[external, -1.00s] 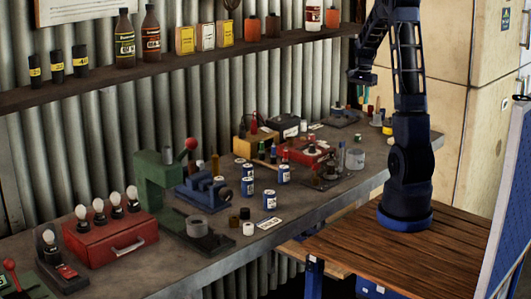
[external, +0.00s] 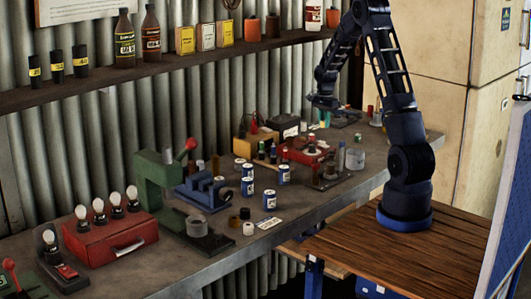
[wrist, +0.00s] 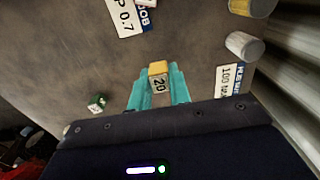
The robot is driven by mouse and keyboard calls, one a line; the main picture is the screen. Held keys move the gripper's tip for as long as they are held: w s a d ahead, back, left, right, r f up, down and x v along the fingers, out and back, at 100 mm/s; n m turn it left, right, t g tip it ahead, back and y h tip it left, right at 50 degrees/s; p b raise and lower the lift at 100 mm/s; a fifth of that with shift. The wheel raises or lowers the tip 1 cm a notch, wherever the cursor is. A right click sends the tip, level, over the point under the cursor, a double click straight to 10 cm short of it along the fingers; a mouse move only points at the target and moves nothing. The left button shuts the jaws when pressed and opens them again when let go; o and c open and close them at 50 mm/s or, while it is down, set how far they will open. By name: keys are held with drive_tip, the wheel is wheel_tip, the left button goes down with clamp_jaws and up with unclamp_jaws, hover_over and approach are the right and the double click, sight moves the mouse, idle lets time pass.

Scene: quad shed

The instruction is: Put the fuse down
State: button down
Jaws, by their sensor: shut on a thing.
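The fuse (wrist: 158,80) is a small block with a yellow top and a white side marked 20. In the wrist view it sits between the teal fingers of my gripper (wrist: 158,86), which is shut on it. The grey bench top shows below it; I cannot tell whether the fuse touches it. In the external view my gripper (external: 325,115) is low over the far part of the bench (external: 225,265), behind the red box (external: 305,150). The fuse cannot be made out there.
In the wrist view a white cylinder (wrist: 244,45) and a yellow-topped one (wrist: 252,7) stand to the right, near a label card (wrist: 229,85). Another card (wrist: 125,17) lies at the top. A small green and white piece (wrist: 97,103) lies left. Bench between is bare.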

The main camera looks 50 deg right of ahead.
sight(324, 137)
drive_tip(key=shift+f, duration=2.15)
drive_tip(key=shift+f, duration=0.15)
drive_tip(key=c, duration=1.3)
unclamp_jaws()
